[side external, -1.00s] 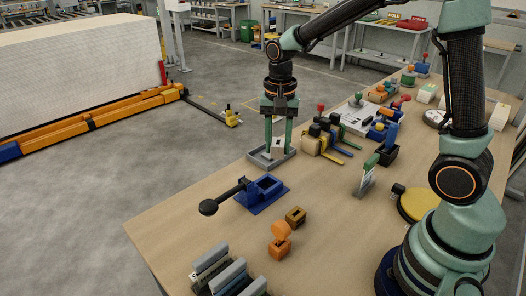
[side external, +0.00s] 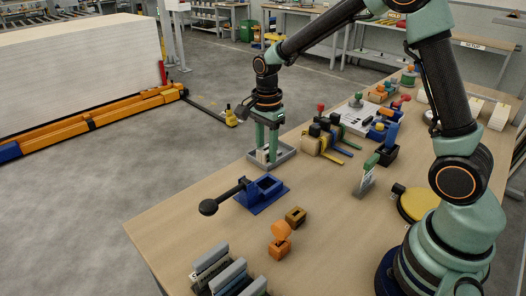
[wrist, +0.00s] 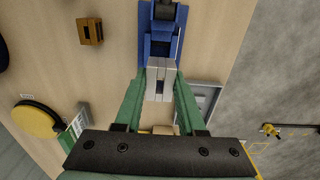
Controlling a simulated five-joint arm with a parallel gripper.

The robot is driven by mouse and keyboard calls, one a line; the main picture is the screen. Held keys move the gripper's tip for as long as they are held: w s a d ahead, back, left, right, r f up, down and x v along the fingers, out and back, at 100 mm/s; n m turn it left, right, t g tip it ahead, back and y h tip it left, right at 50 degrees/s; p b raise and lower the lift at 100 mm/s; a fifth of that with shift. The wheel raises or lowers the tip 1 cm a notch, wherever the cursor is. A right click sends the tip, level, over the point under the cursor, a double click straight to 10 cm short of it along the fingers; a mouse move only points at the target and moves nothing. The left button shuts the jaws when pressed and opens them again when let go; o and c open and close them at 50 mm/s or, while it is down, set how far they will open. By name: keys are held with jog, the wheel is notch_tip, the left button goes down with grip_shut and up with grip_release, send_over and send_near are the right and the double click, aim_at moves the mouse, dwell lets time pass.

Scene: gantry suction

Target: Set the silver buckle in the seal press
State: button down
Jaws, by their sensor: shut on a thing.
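The silver buckle (wrist: 160,66), a pale metal block with a dark slot, sits between the green fingers of my gripper (wrist: 160,82) in the wrist view. My gripper (side external: 267,152) is shut on it, over or just at the grey tray (side external: 286,160) in the side view. The fingers partly hide the buckle there, and I cannot tell whether it clears the tray floor. The seal press (side external: 262,193), blue with a long black lever ending in a knob, stands nearer the camera, apart from the gripper. In the wrist view the press (wrist: 161,35) shows just beyond the buckle.
A brown slotted block (side external: 295,215) and an orange device (side external: 281,246) stand nearer the camera than the press. Several grey-topped pieces (side external: 228,272) line the near table edge. Black and yellow tools (side external: 325,138) are right of the tray. A green-topped stand (side external: 367,178) is farther right.

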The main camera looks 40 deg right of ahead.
jog(key=shift+f, duration=2.85)
jog(key=shift+f, duration=1.35)
jog(key=shift+c, duration=2.1)
grip_release()
jog(key=shift+r, duration=0.1)
notch_tip(320, 180, up, 12)
jog(key=shift+r, duration=0.1)
